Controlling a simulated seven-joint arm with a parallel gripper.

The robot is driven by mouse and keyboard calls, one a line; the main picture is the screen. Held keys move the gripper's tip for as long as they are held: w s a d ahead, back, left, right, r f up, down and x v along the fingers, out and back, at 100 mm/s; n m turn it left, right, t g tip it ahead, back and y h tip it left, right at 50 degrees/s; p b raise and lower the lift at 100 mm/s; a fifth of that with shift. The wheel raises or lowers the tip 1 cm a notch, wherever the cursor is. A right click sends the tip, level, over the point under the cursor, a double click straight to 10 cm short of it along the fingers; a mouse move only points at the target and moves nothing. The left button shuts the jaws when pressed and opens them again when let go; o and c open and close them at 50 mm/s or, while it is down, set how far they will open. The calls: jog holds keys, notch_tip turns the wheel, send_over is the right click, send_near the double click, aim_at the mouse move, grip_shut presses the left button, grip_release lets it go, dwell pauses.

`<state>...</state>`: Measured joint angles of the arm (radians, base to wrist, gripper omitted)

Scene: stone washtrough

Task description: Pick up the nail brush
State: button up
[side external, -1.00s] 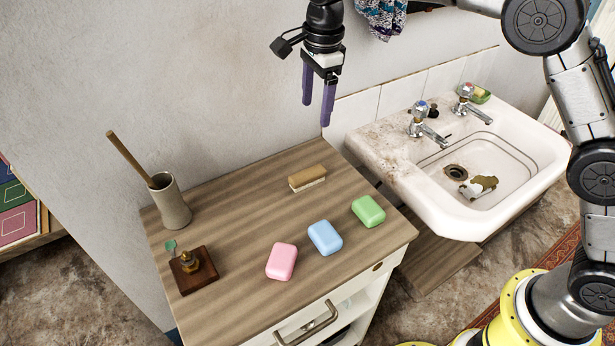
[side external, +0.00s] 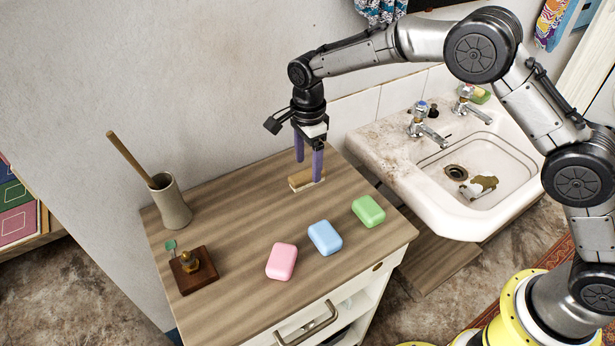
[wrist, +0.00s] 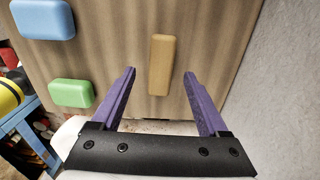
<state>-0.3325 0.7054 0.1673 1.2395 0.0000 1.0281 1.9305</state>
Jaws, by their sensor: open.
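The nail brush (side external: 301,182) has a tan wooden back and pale bristles beneath. It lies bristles down on the wooden top of the cabinet, towards the wall. In the wrist view the brush (wrist: 161,65) stands upright in the picture, just beyond and between the fingertips. My gripper (side external: 309,170) has purple fingers pointing down over the brush; one finger hides part of it in the side view. In the wrist view my gripper (wrist: 160,73) is open, with nothing between its fingers. I cannot tell whether a fingertip touches the brush.
Pink (side external: 282,261), blue (side external: 325,238) and green (side external: 369,211) soaps lie along the front of the cabinet top (side external: 235,240). A holder with a wooden handle (side external: 170,203) and a brown block (side external: 193,270) stand left. The sink (side external: 455,205) is right; the wall is behind.

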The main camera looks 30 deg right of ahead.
aim_at(308, 173)
jog(key=shift+f, duration=1.95)
grip_shut()
